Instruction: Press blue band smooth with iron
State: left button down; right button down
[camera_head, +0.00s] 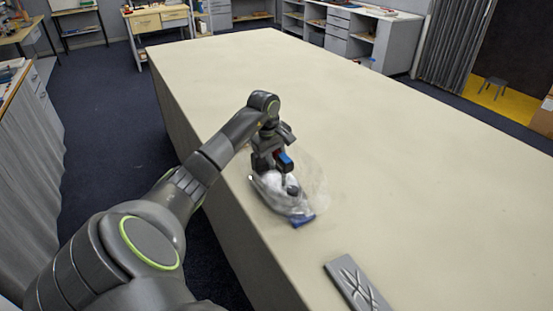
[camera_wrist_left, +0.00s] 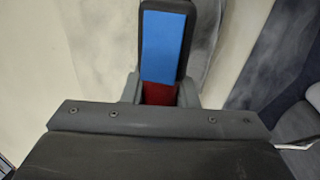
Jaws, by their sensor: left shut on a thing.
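My left gripper (camera_head: 281,164) is shut on the iron (camera_head: 268,193) near the left long edge of the table. A short piece of the blue band (camera_head: 302,220) shows at the iron's near end. The rest of the band is hidden, if it runs under the iron. A whitish, see-through haze surrounds the iron. My right gripper is not in view.
A grey slab with raised ribs (camera_head: 357,285) lies at the table's near edge. The long pale table (camera_head: 400,160) is otherwise clear to the right and back. The table's left edge drops to a dark floor. Cabinets and shelves stand far behind.

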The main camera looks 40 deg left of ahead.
pick_arm(q)
jog(key=shift+w+r+p, duration=0.15)
jog(key=shift+r+p, duration=0.25)
jog(key=shift+r, duration=0.6)
jog(key=shift+r+p, duration=0.75)
jog(key=shift+r, duration=1.8)
jog(key=shift+r+p, duration=1.1)
jog(key=shift+r, duration=1.9)
notch_tip(320, 180, down, 4)
jog(key=b, duration=0.3)
jog(key=shift+r, duration=0.25)
jog(key=shift+a, duration=0.1)
jog(key=shift+r, duration=0.1)
